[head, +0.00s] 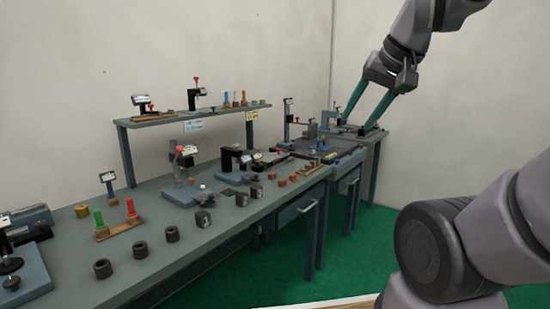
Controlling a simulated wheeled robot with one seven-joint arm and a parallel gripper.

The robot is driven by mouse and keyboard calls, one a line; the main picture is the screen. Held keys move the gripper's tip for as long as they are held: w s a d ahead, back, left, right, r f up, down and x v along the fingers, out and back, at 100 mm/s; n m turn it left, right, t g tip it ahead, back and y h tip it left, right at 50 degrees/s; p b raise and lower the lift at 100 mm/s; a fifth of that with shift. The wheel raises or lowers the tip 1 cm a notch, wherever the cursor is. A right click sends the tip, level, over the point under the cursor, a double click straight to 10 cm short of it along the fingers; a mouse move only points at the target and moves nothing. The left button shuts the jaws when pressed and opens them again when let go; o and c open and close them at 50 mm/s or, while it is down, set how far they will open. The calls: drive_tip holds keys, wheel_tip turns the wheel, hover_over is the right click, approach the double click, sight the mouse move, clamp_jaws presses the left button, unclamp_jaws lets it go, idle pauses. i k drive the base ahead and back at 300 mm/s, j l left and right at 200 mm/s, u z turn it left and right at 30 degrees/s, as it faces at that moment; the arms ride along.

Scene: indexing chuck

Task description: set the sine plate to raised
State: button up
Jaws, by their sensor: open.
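My gripper (358,124) is at the upper right, reaching down to the far right end of the bench. Its two long teal fingers are spread apart, with nothing seen held between them. A small low grey-and-black fixture (350,130) sits at the fingertips and is partly hidden by them. It may be the sine plate, but it is too small to tell, and I cannot see whether its plate is raised or flat. I cannot tell whether the fingers touch it.
A long grey bench (150,212) holds gauges, plugs, rings and blocks. A raised shelf (225,110) stands at the back. A dark surface plate (330,155) with a height gauge (287,120) lies left of my gripper. Green floor (350,250) in front is clear.

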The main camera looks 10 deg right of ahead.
sight(278, 155)
drive_tip(key=i+l+u, duration=0.1)
drive_tip(key=i+l, duration=0.3)
drive_tip(key=i, duration=0.3)
drive_tip(key=i+l+u, duration=0.15)
drive_tip(key=i+l, duration=0.3)
drive_tip(key=i, duration=0.25)
drive_tip(key=i+l+u, duration=0.1)
drive_tip(key=i+l, duration=0.4)
drive_tip(key=i, duration=0.15)
